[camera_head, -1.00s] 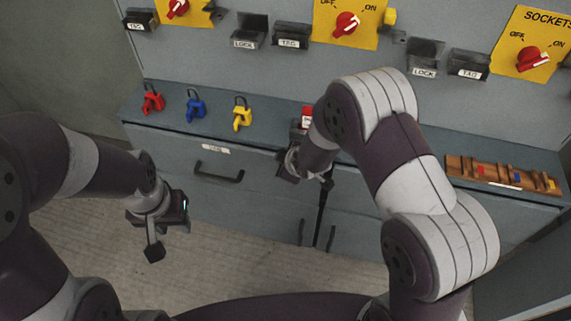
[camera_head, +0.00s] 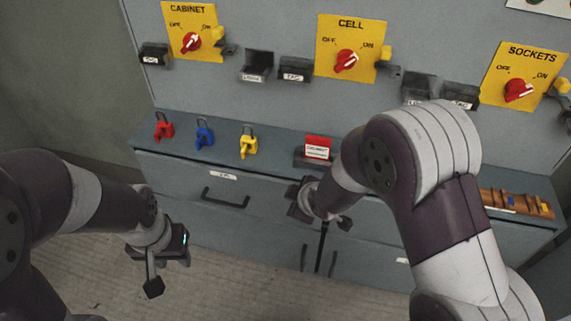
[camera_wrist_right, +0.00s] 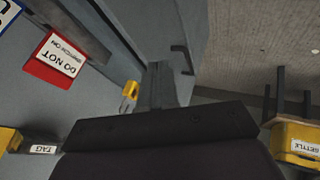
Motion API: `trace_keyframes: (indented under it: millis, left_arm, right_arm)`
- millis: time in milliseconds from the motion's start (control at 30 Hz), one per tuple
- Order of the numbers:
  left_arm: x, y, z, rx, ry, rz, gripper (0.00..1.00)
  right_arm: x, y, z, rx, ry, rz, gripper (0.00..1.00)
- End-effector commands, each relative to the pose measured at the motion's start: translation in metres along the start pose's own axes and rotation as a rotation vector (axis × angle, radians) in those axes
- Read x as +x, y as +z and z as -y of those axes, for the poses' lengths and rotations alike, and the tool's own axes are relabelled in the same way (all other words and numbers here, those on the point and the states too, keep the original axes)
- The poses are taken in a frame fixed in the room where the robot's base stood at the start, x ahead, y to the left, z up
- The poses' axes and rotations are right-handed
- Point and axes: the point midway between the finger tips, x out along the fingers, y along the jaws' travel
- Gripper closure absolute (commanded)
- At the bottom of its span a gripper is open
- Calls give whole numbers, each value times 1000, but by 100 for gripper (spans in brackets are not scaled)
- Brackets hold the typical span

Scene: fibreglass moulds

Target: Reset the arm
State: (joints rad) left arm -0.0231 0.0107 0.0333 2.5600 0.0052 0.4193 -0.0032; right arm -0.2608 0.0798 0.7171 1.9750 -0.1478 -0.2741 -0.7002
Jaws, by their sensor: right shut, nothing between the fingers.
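My right arm comes in from the right in the head view. Its gripper (camera_head: 328,213) is shut and empty, hanging in front of the cabinet just below the shelf edge. The wrist view shows its dark fingers (camera_wrist_right: 158,88) together, with nothing held. My left gripper (camera_head: 160,265) hangs low at the left, over the floor and apart from the cabinet. Nothing shows in it, but its jaw opening is unclear from this angle.
Red (camera_head: 163,126), blue (camera_head: 204,131) and yellow (camera_head: 248,141) padlocks stand on the shelf. A red-and-white tag (camera_head: 317,148) stands in a dark holder close above the right gripper. A wooden rack (camera_head: 523,203) is partly behind my right arm. Floor below is clear.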

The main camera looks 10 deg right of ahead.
Motion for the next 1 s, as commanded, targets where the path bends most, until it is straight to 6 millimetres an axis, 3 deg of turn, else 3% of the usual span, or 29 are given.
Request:
trace_keyframes:
  millis: [133,233,400,467,533,567,600,700,900,1000]
  left_arm:
    - [0,0,0,0,0,0,60]
    - [0,0,0,0,0,0,60]
    - [0,0,0,0,0,0,60]
    - [0,0,0,0,0,0,60]
    - [0,0,0,0,0,0,60]
    - [0,0,0,0,0,0,60]
    - [-36,-4,0,0,0,3,60]
    - [-80,-10,0,0,0,-2,60]
    - [-146,-18,0,0,0,0,60]
    - [-164,-20,0,0,0,0,60]
  right_arm:
    - [0,8,7,83,-29,38,100]
    - [-16,38,33,282,-116,185,100]
    - [-99,92,56,794,-167,503,100]
    - [-126,104,60,932,-159,570,100]
    - [-150,112,53,1036,-129,575,100]
    - [-156,112,37,1075,-88,537,100]
    - [-184,98,24,1071,-96,548,100]
    - [-217,80,7,1063,-100,550,100]
    - [-270,51,-22,1060,-100,549,100]
    - [-284,43,-30,1059,-101,548,100]
